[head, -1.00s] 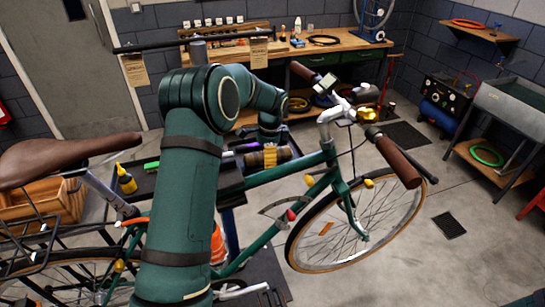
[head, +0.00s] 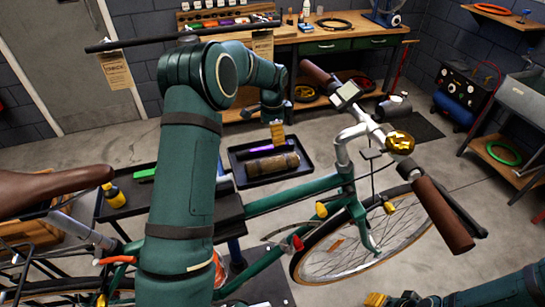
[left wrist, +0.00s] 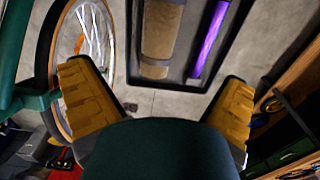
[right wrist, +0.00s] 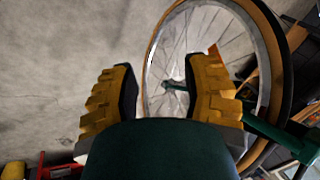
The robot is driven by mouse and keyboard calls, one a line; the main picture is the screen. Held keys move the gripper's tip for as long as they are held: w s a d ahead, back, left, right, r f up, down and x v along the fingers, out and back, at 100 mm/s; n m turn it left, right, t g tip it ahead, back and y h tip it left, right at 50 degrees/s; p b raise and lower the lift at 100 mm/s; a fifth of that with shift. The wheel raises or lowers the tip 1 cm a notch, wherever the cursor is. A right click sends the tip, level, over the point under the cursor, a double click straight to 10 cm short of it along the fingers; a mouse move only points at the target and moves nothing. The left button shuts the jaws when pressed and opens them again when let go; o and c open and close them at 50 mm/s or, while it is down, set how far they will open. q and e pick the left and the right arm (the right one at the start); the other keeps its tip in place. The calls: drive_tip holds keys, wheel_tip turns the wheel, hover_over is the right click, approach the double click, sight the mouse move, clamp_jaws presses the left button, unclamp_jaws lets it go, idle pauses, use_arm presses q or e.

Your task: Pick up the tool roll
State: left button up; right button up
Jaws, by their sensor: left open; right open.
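The tool roll (head: 272,166) is a tan-brown cylinder lying in a black tray (head: 236,172) beyond the bike frame. It also shows in the left wrist view (left wrist: 161,35), ahead of the fingertips and apart from them. My left gripper (head: 277,133), with yellow finger pads, is above and behind the roll in the head view. Its fingers stand wide apart with nothing between them in the left wrist view (left wrist: 158,85). My right gripper (head: 377,299) shows partly at the bottom right edge. It is open and empty in the right wrist view (right wrist: 163,68), facing a bike wheel.
A purple tool (left wrist: 208,40) lies beside the roll in the tray. The green bike frame (head: 300,190) and its handlebar grip (head: 443,214) stand close on the near side. A wooden workbench (head: 340,38) is behind. A yellow bottle (head: 114,195) stands left of my left arm.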

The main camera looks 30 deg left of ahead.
sight(272, 160)
use_arm(q)
wheel_tip(272, 160, down, 8)
drive_tip(key=shift+s+d+r, duration=0.1)
drive_tip(key=shift+s+r, duration=0.05)
drive_tip(key=shift+r, duration=0.05)
drive_tip(key=shift+w+f+b, duration=0.2)
drive_tip(key=shift+f+b, duration=0.1)
drive_tip(key=shift+f, duration=2.7)
drive_tip(key=shift+s, duration=0.1)
drive_tip(key=c, duration=1.4)
